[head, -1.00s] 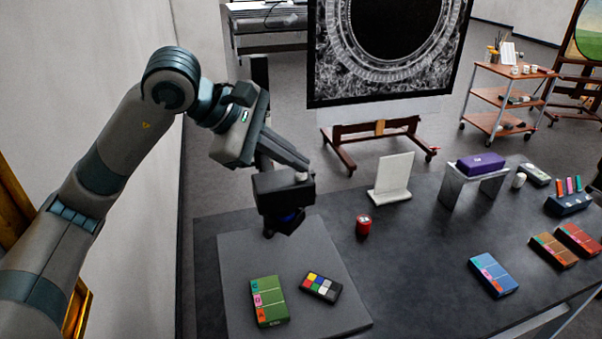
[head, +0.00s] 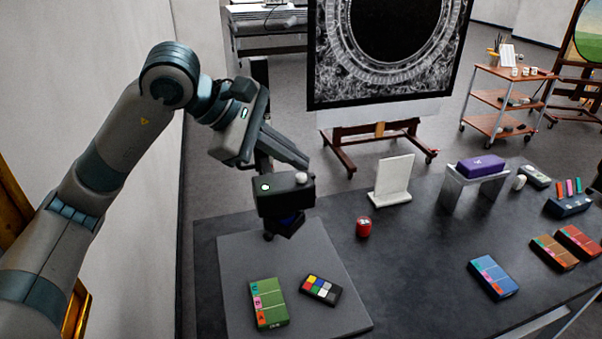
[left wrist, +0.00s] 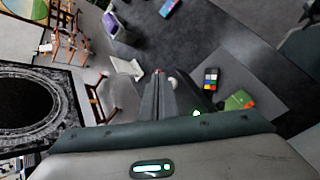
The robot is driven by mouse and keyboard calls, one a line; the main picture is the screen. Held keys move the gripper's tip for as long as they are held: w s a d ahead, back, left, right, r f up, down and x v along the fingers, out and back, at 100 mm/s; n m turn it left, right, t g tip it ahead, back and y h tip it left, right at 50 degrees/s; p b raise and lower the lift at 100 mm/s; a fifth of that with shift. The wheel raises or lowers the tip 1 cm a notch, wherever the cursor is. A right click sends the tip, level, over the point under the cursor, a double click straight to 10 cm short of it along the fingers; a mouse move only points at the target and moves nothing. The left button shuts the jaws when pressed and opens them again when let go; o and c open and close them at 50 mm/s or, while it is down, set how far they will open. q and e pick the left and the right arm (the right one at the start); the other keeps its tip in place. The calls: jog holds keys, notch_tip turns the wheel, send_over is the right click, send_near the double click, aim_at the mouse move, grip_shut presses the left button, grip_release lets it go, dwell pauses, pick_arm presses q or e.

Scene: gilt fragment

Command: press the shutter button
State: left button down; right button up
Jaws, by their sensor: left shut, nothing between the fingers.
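A black box-shaped camera (head: 286,201) stands on a dark mount over the grey board, in the middle of the head view. A white shutter button (head: 301,178) sits on its top at the right. A green light (head: 265,187) glows on its top at the left; it also shows in the left wrist view (left wrist: 196,113). My left gripper (head: 304,164) is shut and empty, its fingertips just above the button with a small gap. In the left wrist view the fingers (left wrist: 159,75) point away beside the pale button (left wrist: 173,83).
On the grey board (head: 240,260) lie a green box (head: 269,304) and a colour chart (head: 321,289). The table's middle is clear.

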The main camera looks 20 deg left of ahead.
pick_arm(q)
jog(key=shift+r, duration=0.25)
jog(key=shift+r, duration=0.45)
jog(key=shift+r+p, duration=1.2)
jog(key=shift+r, duration=0.8)
jog(key=shift+r, duration=0.1)
